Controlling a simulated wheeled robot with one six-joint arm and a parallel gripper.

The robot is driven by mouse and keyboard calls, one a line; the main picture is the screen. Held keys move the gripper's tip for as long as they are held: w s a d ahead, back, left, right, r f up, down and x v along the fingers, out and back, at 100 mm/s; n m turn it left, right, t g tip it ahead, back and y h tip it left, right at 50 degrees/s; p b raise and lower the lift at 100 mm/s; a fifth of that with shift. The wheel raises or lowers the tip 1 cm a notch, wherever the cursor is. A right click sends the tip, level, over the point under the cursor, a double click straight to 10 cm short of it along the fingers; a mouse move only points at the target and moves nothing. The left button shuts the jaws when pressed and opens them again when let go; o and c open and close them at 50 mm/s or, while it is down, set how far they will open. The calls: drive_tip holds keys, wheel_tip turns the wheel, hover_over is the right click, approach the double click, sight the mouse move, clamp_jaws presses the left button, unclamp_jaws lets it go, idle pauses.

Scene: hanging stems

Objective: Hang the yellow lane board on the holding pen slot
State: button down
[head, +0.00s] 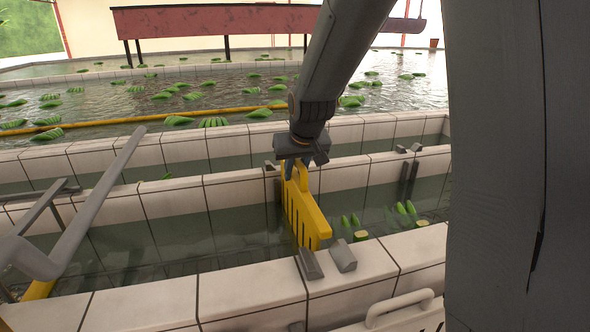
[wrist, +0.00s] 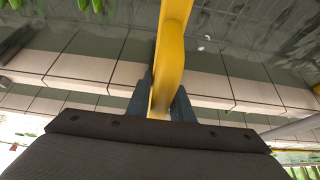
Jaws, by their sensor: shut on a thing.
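The yellow lane board (head: 299,212) hangs from my gripper (head: 293,162) over the water channel between two tiled walls. It has dark slits and a handle at its top. My gripper is shut on this handle. The yellow part also shows between my two fingers in the wrist view (wrist: 171,55). The board's near end is close to a pair of grey blocks (head: 327,259) on the near wall. Another pair of grey blocks with dark upright rails (head: 408,178) stands at the middle wall to the right. I cannot tell which slot is the holding pen slot, or whether the board touches one.
Green bananas (head: 350,221) float in the channel right of the board. A grey pipe rail (head: 90,205) crosses the left side. A white board with a handle (head: 400,310) is at the bottom right. A large dark post (head: 500,160) blocks the right side.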

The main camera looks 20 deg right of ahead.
sight(302, 164)
drive_tip(key=shift+f+b, duration=1.35)
drive_tip(key=shift+f, duration=1.4)
drive_tip(key=shift+c, duration=0.8)
unclamp_jaws()
drive_tip(key=shift+r, duration=0.1)
drive_tip(key=shift+p+v, duration=3.95)
drive_tip(key=shift+v, duration=0.95)
